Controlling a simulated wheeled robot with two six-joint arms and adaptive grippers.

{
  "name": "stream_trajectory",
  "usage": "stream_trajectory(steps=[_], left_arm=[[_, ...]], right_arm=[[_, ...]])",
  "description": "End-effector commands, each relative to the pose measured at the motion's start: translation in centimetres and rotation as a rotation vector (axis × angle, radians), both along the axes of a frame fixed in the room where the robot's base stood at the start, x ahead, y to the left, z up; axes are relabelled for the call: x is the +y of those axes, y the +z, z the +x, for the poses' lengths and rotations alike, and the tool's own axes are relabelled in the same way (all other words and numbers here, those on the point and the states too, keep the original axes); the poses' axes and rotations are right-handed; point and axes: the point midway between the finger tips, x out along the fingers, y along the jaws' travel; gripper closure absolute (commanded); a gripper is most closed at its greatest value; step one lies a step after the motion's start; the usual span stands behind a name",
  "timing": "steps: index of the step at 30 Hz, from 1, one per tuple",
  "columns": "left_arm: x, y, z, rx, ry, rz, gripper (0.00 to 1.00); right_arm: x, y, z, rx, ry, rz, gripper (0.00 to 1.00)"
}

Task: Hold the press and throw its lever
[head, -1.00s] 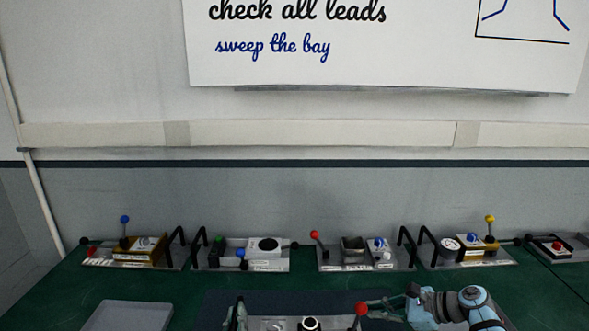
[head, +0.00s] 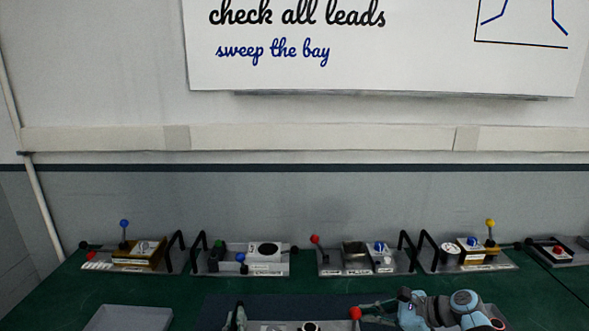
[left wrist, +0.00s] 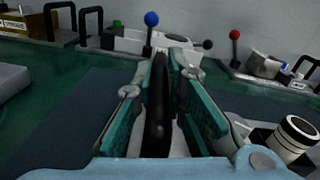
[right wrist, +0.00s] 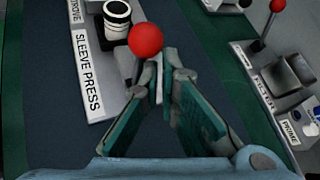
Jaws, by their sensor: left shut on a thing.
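The sleeve press (right wrist: 100,85), a grey plate labelled SLEEVE PRESS, lies at the bottom of the head view (head: 275,327), partly cut off. My left gripper (head: 236,317) is shut on its black handle, which stands between the pads in the left wrist view (left wrist: 158,115). The press's lever has a red ball (head: 355,313). My right gripper (right wrist: 167,62) has its fingertips together, with nothing seen between them. The red ball (right wrist: 145,40) is just left of these tips in the right wrist view; whether they touch cannot be told. A black-and-white cylinder (left wrist: 293,138) stands on the press.
Several other lever devices line the back of the green table, including one with a blue-ball lever (head: 124,224) and one with a yellow-ball lever (head: 490,223). A grey tray (head: 128,318) lies at front left. Bare table separates the press from the back row.

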Motion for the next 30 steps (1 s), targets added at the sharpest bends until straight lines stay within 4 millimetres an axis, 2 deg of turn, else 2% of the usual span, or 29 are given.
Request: stream_trajectory(steps=[6, 20, 30], left_arm=[[-0.1, -0.4, -0.1, 0.009, -0.004, -0.001, 1.00], [-0.1, -0.4, -0.1, 0.009, -0.004, -0.001, 1.00], [-0.2, -0.4, -0.1, 0.010, -0.004, -0.001, 1.00]], right_arm=[[1.1, -0.1, 0.0, 0.002, 0.004, 0.003, 1.00], [1.4, -0.1, 0.1, 0.003, 0.004, 0.003, 1.00], [2.7, 0.0, 0.3, 0.001, 0.005, 0.004, 1.00]])
